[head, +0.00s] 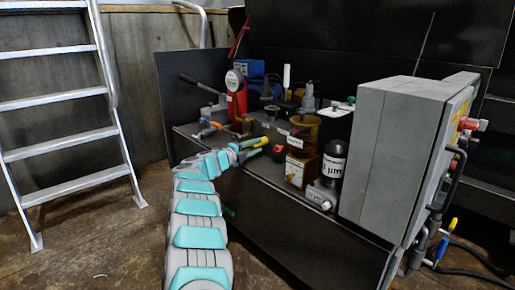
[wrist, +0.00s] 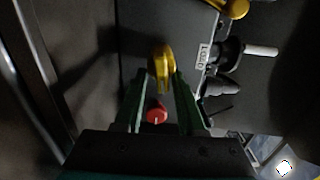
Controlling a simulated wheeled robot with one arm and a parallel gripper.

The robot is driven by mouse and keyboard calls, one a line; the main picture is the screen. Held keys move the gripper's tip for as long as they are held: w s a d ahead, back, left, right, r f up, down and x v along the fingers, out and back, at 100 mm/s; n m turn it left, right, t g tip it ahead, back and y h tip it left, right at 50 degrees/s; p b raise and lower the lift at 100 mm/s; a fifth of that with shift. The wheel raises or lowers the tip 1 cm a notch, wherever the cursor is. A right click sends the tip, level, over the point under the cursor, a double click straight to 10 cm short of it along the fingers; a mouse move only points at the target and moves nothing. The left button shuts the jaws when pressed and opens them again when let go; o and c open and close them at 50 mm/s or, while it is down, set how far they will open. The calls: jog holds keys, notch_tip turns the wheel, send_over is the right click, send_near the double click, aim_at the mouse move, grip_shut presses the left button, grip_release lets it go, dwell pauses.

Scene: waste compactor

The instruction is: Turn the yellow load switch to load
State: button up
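The yellow load switch (wrist: 162,58) shows in the wrist view as a rounded handle on a dark panel.
A red knob (wrist: 157,115) sits between my fingers, nearer the palm. In the head view a grey cabinet (head: 385,155) stands right and a ladder (head: 65,105) left.

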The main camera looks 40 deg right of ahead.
jog(key=shift+o, duration=1.1)
jog(key=shift+w+a, duration=0.35)
jog(key=shift+a, duration=0.05)
jog(key=shift+s+d, duration=0.1)
jog(key=shift+s, duration=0.15)
jog(key=a, duration=0.7)
jog(key=shift+s+a+p, duration=0.25)
jog(key=shift+a+p, duration=0.05)
jog(key=shift+a, duration=0.1)
